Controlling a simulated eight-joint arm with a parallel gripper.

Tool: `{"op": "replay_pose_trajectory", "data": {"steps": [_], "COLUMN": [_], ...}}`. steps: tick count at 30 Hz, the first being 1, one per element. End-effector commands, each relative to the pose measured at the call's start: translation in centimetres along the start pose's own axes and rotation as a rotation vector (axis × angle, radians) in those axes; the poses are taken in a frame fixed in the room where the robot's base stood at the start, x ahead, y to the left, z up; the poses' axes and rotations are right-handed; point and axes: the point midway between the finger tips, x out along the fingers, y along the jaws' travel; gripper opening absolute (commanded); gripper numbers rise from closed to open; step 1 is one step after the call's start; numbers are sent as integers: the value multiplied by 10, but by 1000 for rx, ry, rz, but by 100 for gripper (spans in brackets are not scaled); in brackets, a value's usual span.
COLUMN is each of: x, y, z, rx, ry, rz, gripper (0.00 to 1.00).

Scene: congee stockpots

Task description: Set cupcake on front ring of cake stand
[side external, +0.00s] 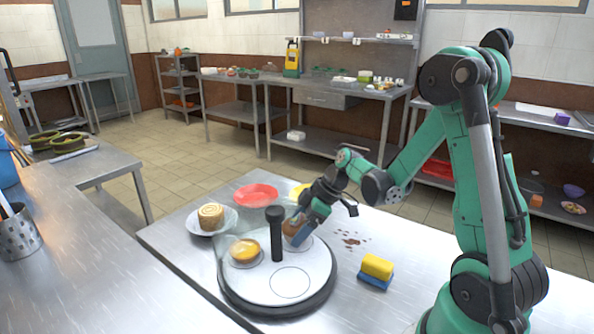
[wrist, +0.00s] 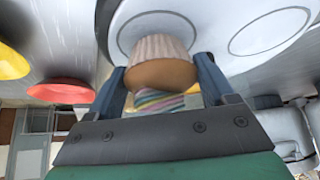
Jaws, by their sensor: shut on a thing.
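My gripper (side external: 297,236) is shut on the cupcake (side external: 289,227), over the back right part of the cake stand (side external: 262,292). In the wrist view, the fingers of my gripper (wrist: 166,85) hold the cupcake (wrist: 160,60) from both sides; it has a pale pleated wrapper, a tan top and a pastel striped part towards the palm. The stand is a white disc on a dark base with a black centre post (side external: 275,235). The cupcake overlaps one drawn ring; I cannot tell whether it touches the disc. The front ring (side external: 291,281) is bare.
A yellow-topped tart (side external: 245,250) sits on the stand's left ring. A rolled cake (side external: 211,214) on a white plate, a red plate (side external: 256,195) and a yellow plate (side external: 299,189) are behind. A yellow and blue sponge (side external: 376,270) and brown crumbs (side external: 352,241) lie to the right.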

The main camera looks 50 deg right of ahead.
Motion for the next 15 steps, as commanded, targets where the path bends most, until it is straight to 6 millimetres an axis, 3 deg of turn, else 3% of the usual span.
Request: {"op": "replay_pose_trajectory", "data": {"steps": [15], "x": [4], "y": [0], "z": [3], "rx": [0], "ry": [0], "rz": [0], "gripper": [25]}}
